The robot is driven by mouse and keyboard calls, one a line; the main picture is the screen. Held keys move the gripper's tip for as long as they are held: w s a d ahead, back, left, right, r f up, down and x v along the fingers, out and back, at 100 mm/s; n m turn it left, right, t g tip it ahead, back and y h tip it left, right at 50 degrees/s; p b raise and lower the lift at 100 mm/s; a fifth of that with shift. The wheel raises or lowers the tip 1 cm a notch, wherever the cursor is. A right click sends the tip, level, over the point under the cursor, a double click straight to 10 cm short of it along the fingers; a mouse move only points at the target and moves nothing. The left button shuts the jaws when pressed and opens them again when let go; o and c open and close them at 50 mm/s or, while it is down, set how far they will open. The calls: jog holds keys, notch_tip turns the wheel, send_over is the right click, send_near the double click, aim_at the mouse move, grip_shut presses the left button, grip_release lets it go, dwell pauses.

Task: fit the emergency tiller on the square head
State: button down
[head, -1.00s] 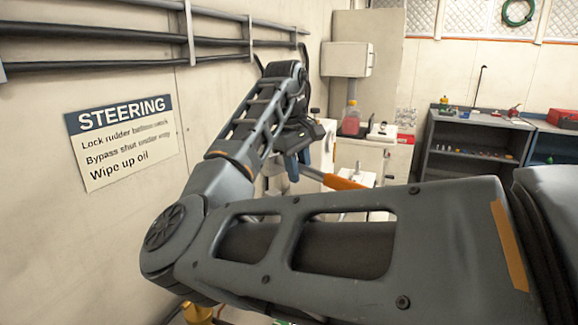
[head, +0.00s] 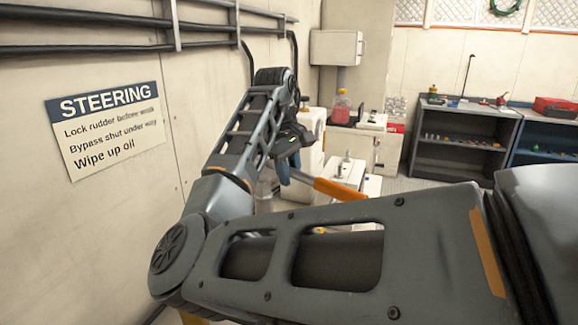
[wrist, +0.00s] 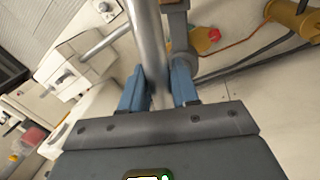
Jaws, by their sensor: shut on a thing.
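The emergency tiller is a grey metal tube with an orange grip (head: 340,188). In the wrist view its tube (wrist: 146,35) passes between the blue fingers and runs up out of the frame. My gripper (wrist: 158,84) is shut on this tube. In the head view my gripper (head: 285,170) is beyond the forearm, near the left wall, and the grip points right from it. My forearm hides part of the area below. I cannot surely make out the square head; a grey post with a round base (wrist: 185,62) stands just beyond the right finger in the wrist view.
White housings (head: 345,172) stand beyond the tiller. A steering sign (head: 108,130) and dark pipes (head: 80,48) are on the left wall. A dark shelf unit (head: 465,140) stands at the back right. A yellow cylinder (wrist: 292,17) lies at the wrist view's upper right.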

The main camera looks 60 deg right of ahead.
jog(key=shift+f+p, duration=0.45)
jog(key=shift+f, duration=0.25)
dwell(1.2)
jog(key=shift+f+b, duration=0.35)
jog(key=shift+f, duration=1.8)
dwell(1.7)
jog(key=c, duration=0.8)
grip_release()
jog(key=shift+o, duration=0.2)
jog(key=shift+f, duration=0.1)
notch_tip(320, 180, up, 8)
jog(key=a, duration=0.1)
jog(key=shift+w+a+f, duration=0.15)
jog(key=shift+w+a, duration=0.05)
jog(key=shift+a, duration=0.05)
